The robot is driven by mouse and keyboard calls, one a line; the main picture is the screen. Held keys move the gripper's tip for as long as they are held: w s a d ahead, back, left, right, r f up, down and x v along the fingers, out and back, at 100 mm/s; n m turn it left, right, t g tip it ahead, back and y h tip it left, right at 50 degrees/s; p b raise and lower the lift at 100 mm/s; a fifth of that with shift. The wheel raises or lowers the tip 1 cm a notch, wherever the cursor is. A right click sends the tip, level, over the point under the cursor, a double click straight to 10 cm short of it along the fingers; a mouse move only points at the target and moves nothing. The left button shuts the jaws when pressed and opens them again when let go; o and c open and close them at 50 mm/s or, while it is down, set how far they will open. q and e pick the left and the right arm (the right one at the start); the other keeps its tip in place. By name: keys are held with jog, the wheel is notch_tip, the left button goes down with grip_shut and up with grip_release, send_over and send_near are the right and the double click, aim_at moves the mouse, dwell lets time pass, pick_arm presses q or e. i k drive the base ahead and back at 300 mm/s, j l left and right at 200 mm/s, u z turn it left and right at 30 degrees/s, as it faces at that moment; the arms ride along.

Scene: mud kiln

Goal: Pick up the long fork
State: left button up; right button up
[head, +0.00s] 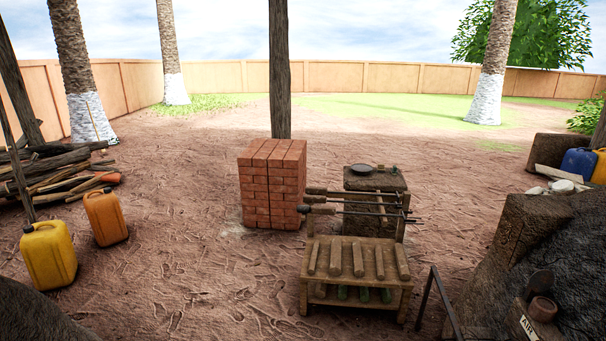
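Several long tools with wooden handles (318,209) and thin dark metal rods lie across a low wooden stand just right of the brick stack. Their handles point left and their rods reach to the right, where some ends look forked. They are small and overlap, so I cannot tell for sure which one is the long fork. Neither of my grippers shows in the head view.
A red brick stack (272,185) stands left of the tools. A wooden rack (357,284) with several short bars on top stands in front of them. A dark mud mound (540,250) is at the right. Jerrycans, yellow (49,255) and orange (106,217), stand left. The ground at centre left is clear.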

aim_at(300, 208)
jog(key=i+j+u, duration=0.1)
jog(key=i+u, duration=0.2)
jog(key=i, duration=0.3)
jog(key=i+u, duration=0.3)
jog(key=i, duration=0.35)
jog(key=i+l, duration=0.1)
jog(key=i, duration=0.5)
jog(key=i+l+u, duration=0.1)
jog(key=i, duration=0.5)
jog(key=i+l+z, duration=0.1)
jog(key=l, duration=0.3)
jog(key=i+l+z, duration=0.1)
jog(key=i+l, duration=0.15)
jog(key=l, duration=0.15)
jog(key=i+l+z, duration=0.15)
jog(key=l, duration=0.2)
